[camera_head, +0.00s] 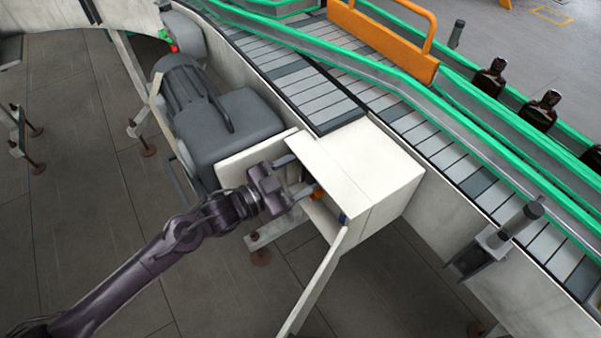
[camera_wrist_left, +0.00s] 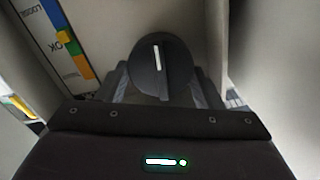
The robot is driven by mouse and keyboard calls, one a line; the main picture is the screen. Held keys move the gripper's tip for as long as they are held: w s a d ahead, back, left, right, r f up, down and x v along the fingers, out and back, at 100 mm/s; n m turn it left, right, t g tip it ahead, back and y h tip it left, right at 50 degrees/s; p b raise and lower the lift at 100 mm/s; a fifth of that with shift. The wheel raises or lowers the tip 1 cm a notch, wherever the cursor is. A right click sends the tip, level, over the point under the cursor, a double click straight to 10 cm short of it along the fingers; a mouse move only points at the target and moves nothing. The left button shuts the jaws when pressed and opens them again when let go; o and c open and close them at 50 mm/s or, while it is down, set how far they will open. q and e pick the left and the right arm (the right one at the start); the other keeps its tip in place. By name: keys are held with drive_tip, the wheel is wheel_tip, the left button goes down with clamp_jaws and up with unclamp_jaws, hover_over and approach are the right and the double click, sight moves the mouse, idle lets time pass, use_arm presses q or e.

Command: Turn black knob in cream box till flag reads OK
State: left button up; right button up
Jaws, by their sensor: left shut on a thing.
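The cream box (camera_head: 375,175) stands open beside the conveyor, its door swung out toward the front. My left gripper (camera_head: 299,178) reaches into the open side. In the left wrist view the round black knob (camera_wrist_left: 161,62) sits between its two fingers, which are shut on its sides. The knob's white line is nearly upright, tilted slightly. At upper left is a label strip (camera_wrist_left: 45,30) marked LOOSE and OK, with blue, green and orange bands. A small yellow flag (camera_wrist_left: 63,37) lies right by the OK lettering, at the green band's upper end. The knob is hidden in the head view.
A grey motor unit (camera_head: 215,120) stands left of the box. The roller conveyor (camera_head: 400,110) with green rails runs behind and right, carrying an orange guard (camera_head: 385,40). Dark amber bottles (camera_head: 490,78) stand at upper right. The open door (camera_head: 315,285) extends toward the front; floor is clear around it.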

use_arm(q)
drive_tip(key=m+b, duration=0.1)
drive_tip(key=m, duration=0.2)
drive_tip(key=shift+s+f+m+b, duration=0.1)
drive_tip(key=shift+f+m+b, duration=0.05)
drive_tip(key=shift+m+b, duration=0.55)
drive_tip(key=shift+m, duration=0.1)
drive_tip(key=o, duration=0.7)
drive_tip(key=shift+d, duration=0.1)
